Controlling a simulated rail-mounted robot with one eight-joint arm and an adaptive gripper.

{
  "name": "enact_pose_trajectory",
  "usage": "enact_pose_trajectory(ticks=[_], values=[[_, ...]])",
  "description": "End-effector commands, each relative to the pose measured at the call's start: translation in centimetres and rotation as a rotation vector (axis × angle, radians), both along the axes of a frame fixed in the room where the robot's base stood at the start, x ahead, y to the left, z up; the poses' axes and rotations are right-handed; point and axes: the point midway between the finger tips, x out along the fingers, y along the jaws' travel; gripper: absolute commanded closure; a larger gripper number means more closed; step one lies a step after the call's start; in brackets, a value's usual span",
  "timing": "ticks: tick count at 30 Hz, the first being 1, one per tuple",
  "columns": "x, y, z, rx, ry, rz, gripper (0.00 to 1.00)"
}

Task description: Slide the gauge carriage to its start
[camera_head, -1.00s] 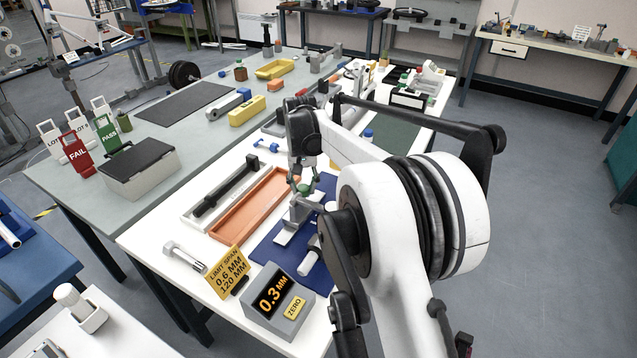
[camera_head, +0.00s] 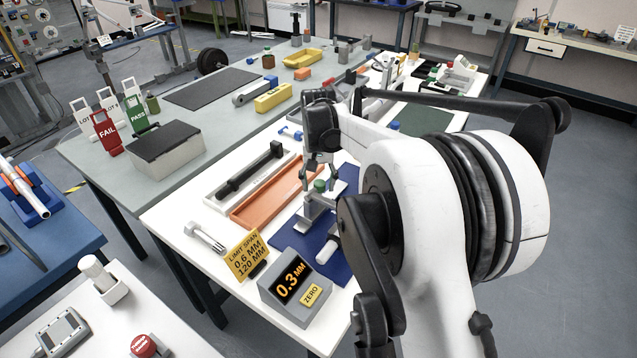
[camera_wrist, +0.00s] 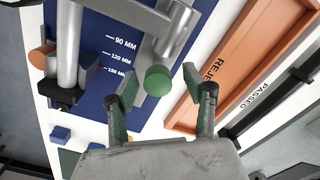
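The gauge carriage appears to be the grey metal block (camera_head: 312,212) with a green round knob (camera_head: 320,186), on a blue scale board (camera_head: 343,262). In the wrist view the carriage (camera_wrist: 172,35) lies beside the printed 90 MM and 120 MM marks, and the green knob (camera_wrist: 158,81) faces me. My gripper (camera_head: 319,172) is above the knob. In the wrist view its two green-padded fingers (camera_wrist: 160,78) stand apart, one on each side of the knob, with gaps visible. Whether the fingertips reach down beside the knob is hard to tell.
A display (camera_head: 292,287) reads 0.3 MM, beside a yellow limit sign (camera_head: 247,254). An orange reject tray (camera_head: 243,217) and a white tray holding a dark rod (camera_head: 250,170) lie left of the board. A pale cylinder (camera_head: 326,249) lies at the board's front.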

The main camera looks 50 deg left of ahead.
Motion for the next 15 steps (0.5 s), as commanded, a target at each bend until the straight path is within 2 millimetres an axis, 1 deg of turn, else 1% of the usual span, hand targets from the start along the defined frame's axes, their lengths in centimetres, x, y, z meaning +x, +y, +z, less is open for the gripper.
enact_pose_trajectory(ticks=[5,8,15], values=[[0.0,0.0,0.6,0.001,-0.001,0.000,0.54],[0.0,0.0,1.8,0.001,-0.001,0.000,0.54],[0.0,0.0,6.5,0.000,0.000,0.000,0.54]])
